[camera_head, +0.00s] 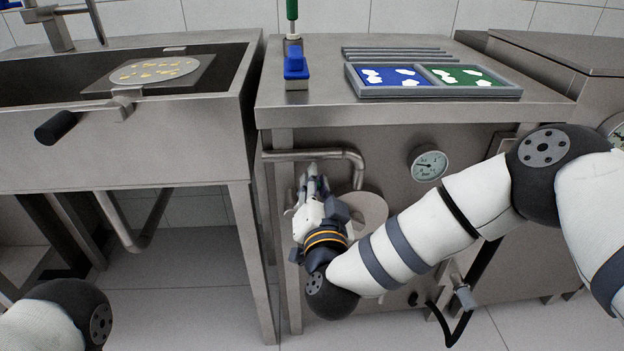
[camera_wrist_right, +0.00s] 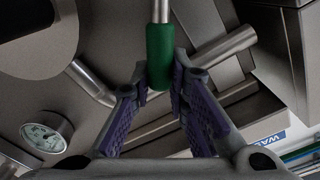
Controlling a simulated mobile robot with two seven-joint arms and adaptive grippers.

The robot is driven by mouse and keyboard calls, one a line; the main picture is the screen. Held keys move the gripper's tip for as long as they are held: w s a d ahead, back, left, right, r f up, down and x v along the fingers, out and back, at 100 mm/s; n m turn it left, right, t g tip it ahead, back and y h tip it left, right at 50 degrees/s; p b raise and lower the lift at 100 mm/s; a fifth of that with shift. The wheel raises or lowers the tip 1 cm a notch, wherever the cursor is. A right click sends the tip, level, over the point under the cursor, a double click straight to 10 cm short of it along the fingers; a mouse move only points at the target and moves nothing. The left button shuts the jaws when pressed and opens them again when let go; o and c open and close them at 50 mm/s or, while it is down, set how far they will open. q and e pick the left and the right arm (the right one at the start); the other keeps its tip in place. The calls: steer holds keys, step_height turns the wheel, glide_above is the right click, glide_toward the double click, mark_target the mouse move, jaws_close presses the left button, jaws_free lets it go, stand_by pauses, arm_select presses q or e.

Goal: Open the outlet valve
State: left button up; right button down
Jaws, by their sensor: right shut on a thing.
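A green valve handle (camera_wrist_right: 160,45) on a thin metal rod shows in the right wrist view, between the purple-padded fingers of my right gripper (camera_wrist_right: 160,82). The gripper is shut on the handle near its end. In the head view my right gripper (camera_head: 313,183) is in front of the right-hand steel cabinet, just below a bent steel pipe (camera_head: 320,155). There the gripper hides the handle. How far the valve is turned cannot be told. Only part of my left arm shows at the lower left, and its gripper is out of view.
A pressure gauge (camera_head: 429,166) is on the cabinet front, right of the pipe. A tray of blue and green panels (camera_head: 400,93) and a blue block (camera_head: 296,68) stand on top. A sink basin (camera_head: 215,135) with a black-knobbed lever (camera_head: 62,124) is at left. A black hose (camera_head: 459,328) hangs lower right.

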steer(key=shift+d, duration=0.1)
stand_by(0.4)
steer(key=c, duration=1.5)
jaws_free()
steer(key=shift+s, duration=0.1)
